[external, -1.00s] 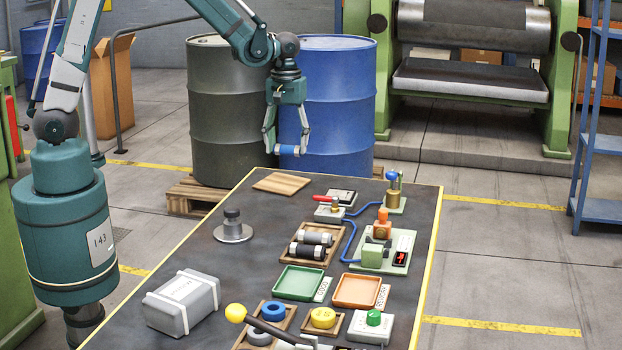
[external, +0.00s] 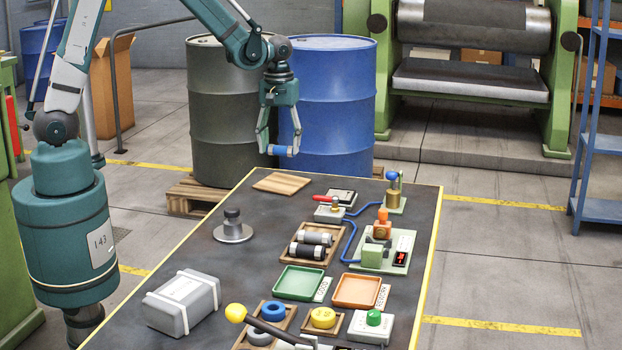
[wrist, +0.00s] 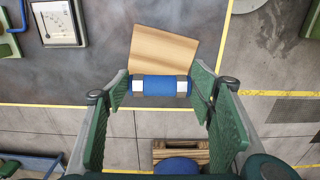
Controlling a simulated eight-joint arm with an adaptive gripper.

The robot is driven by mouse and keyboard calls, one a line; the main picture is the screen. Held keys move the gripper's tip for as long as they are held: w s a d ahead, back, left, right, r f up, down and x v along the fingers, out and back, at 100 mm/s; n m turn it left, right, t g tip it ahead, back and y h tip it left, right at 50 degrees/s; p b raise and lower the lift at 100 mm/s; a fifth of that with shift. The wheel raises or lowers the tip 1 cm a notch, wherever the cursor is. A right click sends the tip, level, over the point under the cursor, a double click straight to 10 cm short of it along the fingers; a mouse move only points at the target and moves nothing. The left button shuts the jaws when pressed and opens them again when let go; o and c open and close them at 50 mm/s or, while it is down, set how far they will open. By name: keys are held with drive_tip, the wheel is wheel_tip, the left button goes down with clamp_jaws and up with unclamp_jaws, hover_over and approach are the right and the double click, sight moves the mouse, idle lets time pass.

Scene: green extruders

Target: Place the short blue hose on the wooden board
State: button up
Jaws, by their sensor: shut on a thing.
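A short blue hose (external: 281,150) with light and dark bands at its ends is held sideways between the fingertips of my gripper (external: 279,149). In the wrist view the blue hose (wrist: 160,86) spans the gap between the green finger pads of my gripper (wrist: 160,87). The wooden board (external: 281,182) lies flat at the far left end of the dark table. In the wrist view the wooden board (wrist: 163,52) shows just beyond the hose, partly covered by it. The hose is in the air, apart from the board.
The dark table (external: 262,220) has a yellow edge. Blue (external: 331,95) and dark green (external: 228,105) drums stand behind.

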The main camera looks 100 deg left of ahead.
sight(280, 148)
drive_tip(key=shift+f+b, duration=0.3)
drive_tip(key=shift+f, duration=2.15)
drive_tip(key=shift+f, duration=0.1)
drive_tip(key=shift+f+b, duration=0.3)
drive_tip(key=shift+f, duration=1.45)
drive_tip(key=shift+f, duration=0.2)
drive_tip(key=o, duration=0.9)
drive_tip(key=shift+r, duration=0.25)
drive_tip(key=shift+r+p, duration=0.8)
drive_tip(key=shift+r, duration=5.15)
